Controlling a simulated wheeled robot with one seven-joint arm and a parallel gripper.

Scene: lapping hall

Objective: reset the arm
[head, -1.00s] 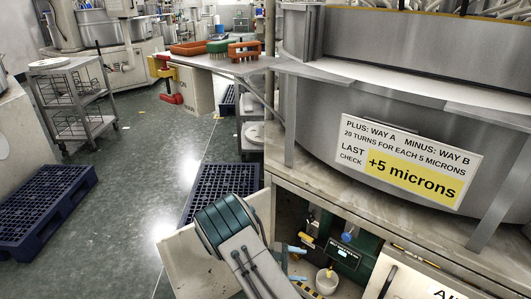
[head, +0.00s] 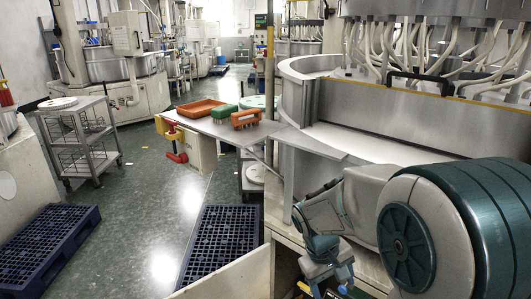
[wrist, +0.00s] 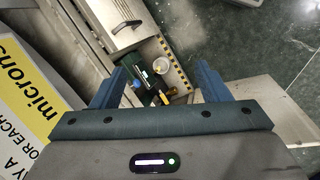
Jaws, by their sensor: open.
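My gripper (wrist: 162,68) is open and empty, its two blue fingers apart in the wrist view. It points down over the open cabinet below the big grey machine, apart from the things inside. In that cabinet the wrist view shows a white cup (wrist: 163,66), a dark green panel and small yellow and blue parts. In the head view my bent arm covers the lower right and hides most of the cabinet.
The cabinet's cream door (head: 228,277) stands open. A sign (wrist: 28,90) is close at left in the wrist view. A worktop (head: 225,128) holds an orange tray (head: 193,108) and brushes. Dark blue pallets (head: 47,245) lie on the floor; the aisle between is clear.

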